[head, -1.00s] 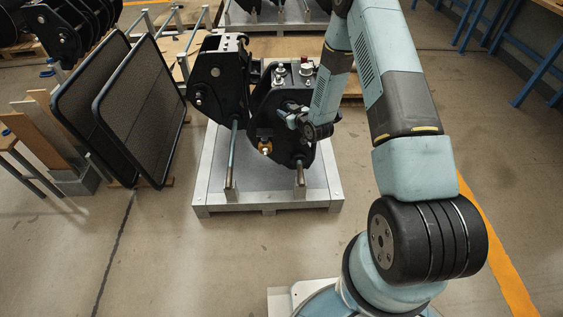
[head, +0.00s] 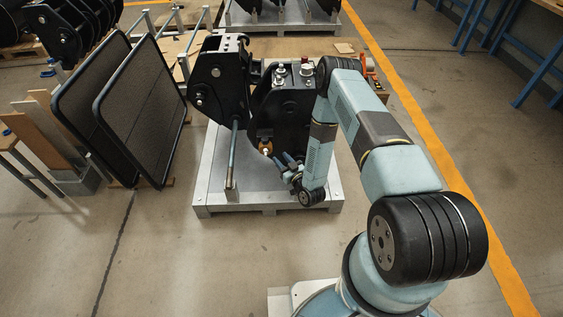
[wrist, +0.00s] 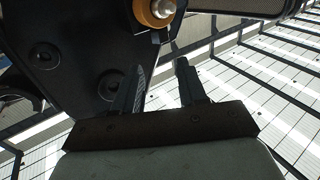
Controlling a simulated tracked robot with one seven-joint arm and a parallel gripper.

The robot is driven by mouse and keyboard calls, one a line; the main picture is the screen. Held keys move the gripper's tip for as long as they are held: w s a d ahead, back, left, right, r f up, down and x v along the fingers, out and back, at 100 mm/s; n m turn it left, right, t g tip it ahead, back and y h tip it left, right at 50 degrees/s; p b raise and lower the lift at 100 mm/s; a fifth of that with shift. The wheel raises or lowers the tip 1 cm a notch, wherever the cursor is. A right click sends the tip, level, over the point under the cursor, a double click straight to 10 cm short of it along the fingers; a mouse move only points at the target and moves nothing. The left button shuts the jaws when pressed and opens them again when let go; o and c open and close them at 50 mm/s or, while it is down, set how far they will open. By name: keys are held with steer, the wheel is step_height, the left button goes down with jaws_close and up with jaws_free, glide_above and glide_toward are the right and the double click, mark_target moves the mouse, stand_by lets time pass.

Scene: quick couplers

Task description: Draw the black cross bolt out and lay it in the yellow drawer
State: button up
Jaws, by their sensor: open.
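The black coupler (head: 283,108) stands on a grey pallet in the head view, and its dark side plate (wrist: 85,50) fills the upper left of the wrist view. An orange ring with a bright metal pin end (head: 265,147) sits low on the coupler; the ring is also at the top of the wrist view (wrist: 150,14). My gripper (head: 284,160) is in front of the coupler's lower right. In the wrist view its two fingers (wrist: 161,70) are apart with nothing between them, below the ring. I cannot pick out the black cross bolt or the yellow drawer for sure.
The grey pallet (head: 215,190) has an upright rod (head: 233,155) at its left. Black mesh panels (head: 140,110) lean further left. A small orange-red thing (head: 371,73) stands behind my arm. The floor in front of the pallet is clear.

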mark_target(267, 142)
steer(key=x, duration=1.2)
steer(key=shift+w+a, duration=0.2)
steer(key=shift+w, duration=0.15)
jaws_close()
steer(key=shift+r, duration=0.1)
steer(key=shift+r, duration=4.15)
steer(key=shift+r, duration=0.1)
step_height(267, 142, up, 4)
